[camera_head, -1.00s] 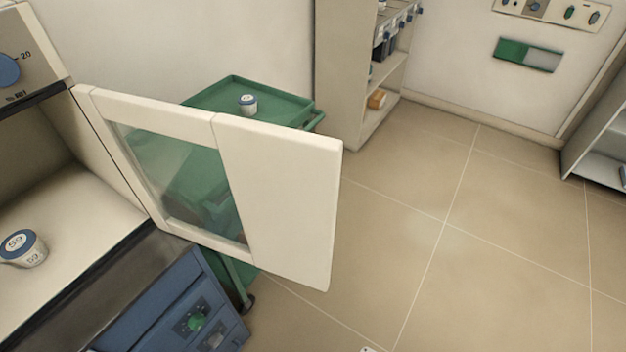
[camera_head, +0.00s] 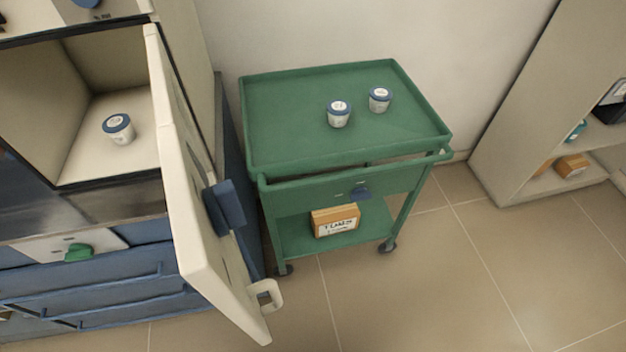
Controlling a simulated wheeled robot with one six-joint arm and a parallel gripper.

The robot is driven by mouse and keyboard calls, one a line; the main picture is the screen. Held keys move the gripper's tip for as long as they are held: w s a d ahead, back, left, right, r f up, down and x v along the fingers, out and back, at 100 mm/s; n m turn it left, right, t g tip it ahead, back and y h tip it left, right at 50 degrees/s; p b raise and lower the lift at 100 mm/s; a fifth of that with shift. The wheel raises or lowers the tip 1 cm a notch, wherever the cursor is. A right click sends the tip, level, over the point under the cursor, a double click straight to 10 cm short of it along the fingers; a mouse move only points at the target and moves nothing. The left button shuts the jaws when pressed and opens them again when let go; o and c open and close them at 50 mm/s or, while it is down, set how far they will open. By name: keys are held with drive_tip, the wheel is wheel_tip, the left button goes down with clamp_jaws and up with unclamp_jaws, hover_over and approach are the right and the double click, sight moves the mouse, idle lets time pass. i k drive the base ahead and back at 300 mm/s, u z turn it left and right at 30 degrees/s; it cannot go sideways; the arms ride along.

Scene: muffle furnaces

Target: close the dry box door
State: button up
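The dry box door (camera_head: 190,200) stands open, swung out toward the viewer and seen nearly edge-on. It has a blue block (camera_head: 223,207) on its face and a pale loop handle (camera_head: 267,295) near its lower free edge. The dry box (camera_head: 40,90) is at the left, its pale interior exposed. A small white cup with a blue lid (camera_head: 118,128) stands upright on its floor. My gripper is not in view.
A green cart (camera_head: 340,150) stands right of the door, with two lidded cups (camera_head: 338,113) on top and an orange box (camera_head: 335,221) on its lower shelf. Blue drawers (camera_head: 90,285) sit under the dry box. A shelf unit (camera_head: 540,100) is at right. Floor at lower right is clear.

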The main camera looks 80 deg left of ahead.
sight(214, 265)
drive_tip(key=z, duration=0.05)
drive_tip(key=i, duration=2.35)
drive_tip(key=u, duration=4.85)
